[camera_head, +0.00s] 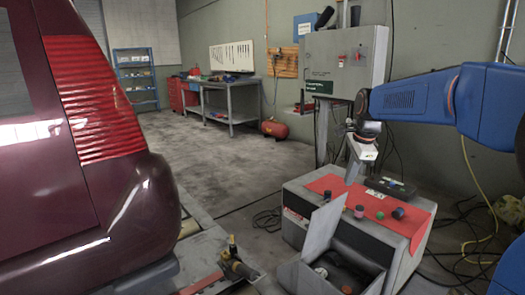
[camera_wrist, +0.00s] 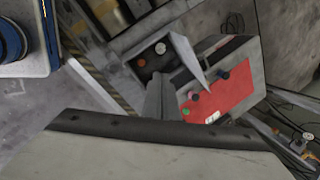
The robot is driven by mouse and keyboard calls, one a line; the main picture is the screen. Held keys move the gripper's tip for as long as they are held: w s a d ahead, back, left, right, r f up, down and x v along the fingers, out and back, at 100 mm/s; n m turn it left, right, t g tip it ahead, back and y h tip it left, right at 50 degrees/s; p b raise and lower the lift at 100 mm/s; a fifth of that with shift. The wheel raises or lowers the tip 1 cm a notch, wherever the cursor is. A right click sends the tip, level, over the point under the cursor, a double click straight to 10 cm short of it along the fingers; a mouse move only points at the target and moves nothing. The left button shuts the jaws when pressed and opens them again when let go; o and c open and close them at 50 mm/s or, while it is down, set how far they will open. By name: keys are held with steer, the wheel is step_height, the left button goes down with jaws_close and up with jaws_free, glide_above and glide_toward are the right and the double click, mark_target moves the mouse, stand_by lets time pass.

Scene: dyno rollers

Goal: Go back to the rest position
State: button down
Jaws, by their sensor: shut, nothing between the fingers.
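My blue arm reaches in from the right in the head view. My gripper (camera_head: 353,174) hangs from its end, over the back part of the grey bench (camera_head: 408,237). It is shut and empty. The fingertips are small and hard to make out in the head view. In the wrist view, a large pale surface with a dark edge fills the bottom, and I cannot tell what it is.
A red mat (camera_head: 373,200) with several small coloured knobs and a dark device (camera_head: 391,188) lies on the bench. An open-lidded bin (camera_head: 318,270) stands in front. A maroon car (camera_head: 70,170) is at left. Behind stands a grey cabinet (camera_head: 340,65). The middle floor is clear.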

steer(key=s+f+n, duration=0.3)
steer(key=s+n, duration=0.3)
steer(key=s, duration=0.6)
steer(key=s+f+n+t, duration=0.1)
steer(key=s+f+n, duration=0.3)
steer(key=s, duration=0.8)
steer(key=s+a+f+n+h, duration=0.1)
steer(key=s+f+n, duration=0.3)
steer(key=s+n, duration=0.4)
steer(key=s, duration=0.4)
steer(key=shift+s+f+n+t, duration=0.2)
steer(key=shift+s+n+t, duration=0.1)
steer(key=shift+s+t, duration=0.1)
